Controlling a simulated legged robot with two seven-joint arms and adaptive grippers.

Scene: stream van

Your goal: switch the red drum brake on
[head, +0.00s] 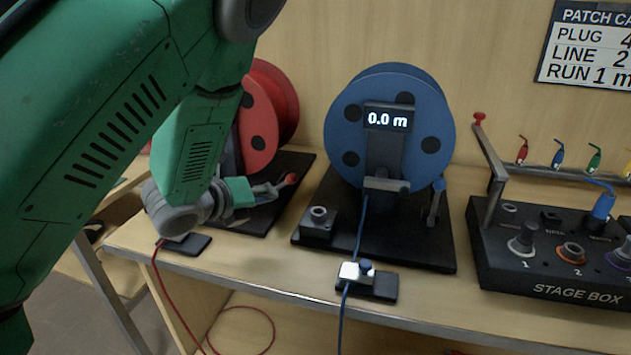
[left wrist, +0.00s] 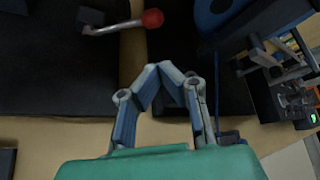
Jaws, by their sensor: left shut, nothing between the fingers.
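The red drum (head: 268,115) stands on a black base (head: 297,168) at the back left, partly hidden by my left arm. Its brake lever, a metal rod with a red knob (head: 291,178), sticks up at the base's right side. My left gripper (head: 262,190) is shut and empty, close beside the lever; I cannot tell in the head view whether they touch. In the left wrist view the red knob (left wrist: 152,18) and its rod lie ahead of the closed fingertips (left wrist: 160,70), slightly left, with a gap in the picture. My right gripper is not in view.
A blue drum (head: 345,130) reading 0.0 m stands to the right, with a blue-knobbed lever (head: 438,186). A stage box (head: 560,265) is farther right. Red cable (head: 158,275) hangs over the front edge. Bare bench (head: 270,262) shows along the front.

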